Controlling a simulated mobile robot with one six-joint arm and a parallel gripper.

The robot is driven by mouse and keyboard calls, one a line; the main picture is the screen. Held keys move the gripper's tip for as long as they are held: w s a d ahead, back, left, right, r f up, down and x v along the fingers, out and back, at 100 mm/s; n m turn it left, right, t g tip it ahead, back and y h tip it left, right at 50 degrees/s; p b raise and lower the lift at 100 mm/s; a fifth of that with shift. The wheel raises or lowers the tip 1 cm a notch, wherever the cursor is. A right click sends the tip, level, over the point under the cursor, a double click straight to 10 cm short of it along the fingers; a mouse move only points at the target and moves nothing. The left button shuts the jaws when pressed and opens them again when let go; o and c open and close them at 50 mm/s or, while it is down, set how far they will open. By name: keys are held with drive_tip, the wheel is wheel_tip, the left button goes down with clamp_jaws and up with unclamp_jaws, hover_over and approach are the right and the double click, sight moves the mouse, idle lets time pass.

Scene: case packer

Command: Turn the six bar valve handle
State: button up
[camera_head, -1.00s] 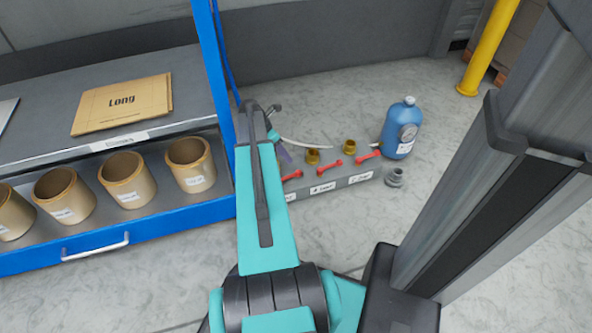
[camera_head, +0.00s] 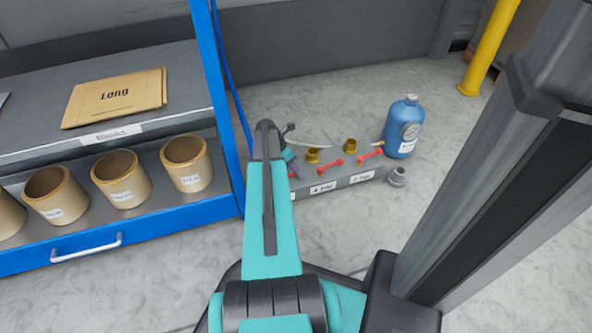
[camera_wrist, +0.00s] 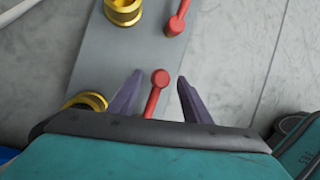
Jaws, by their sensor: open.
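A grey valve block (camera_head: 345,190) lies on the floor with red handles and brass fittings on it. In the head view the middle red handle (camera_head: 330,168) and right red handle (camera_head: 369,153) show. The left one is mostly hidden by my arm. The front labels seem to read "4 bar" and "2 bar"; no six bar label is readable. My gripper (camera_head: 294,167) is over the block's left end. In the wrist view my gripper (camera_wrist: 158,98) is open, with a red handle (camera_wrist: 157,92) between its purple fingers, apart from both. Another red handle (camera_wrist: 177,20) lies beyond.
A blue gas bottle (camera_head: 403,128) and a grey fitting (camera_head: 397,176) stand by the block's right end. A blue-framed shelf (camera_head: 216,100) with tan cups (camera_head: 122,180) is on the left. Floor in front of the block is clear.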

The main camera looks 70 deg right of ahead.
drive_tip(key=shift+f, duration=0.1)
clamp_jaws()
drive_tip(key=shift+d, duration=0.55)
drive_tip(key=shift+a, duration=0.4)
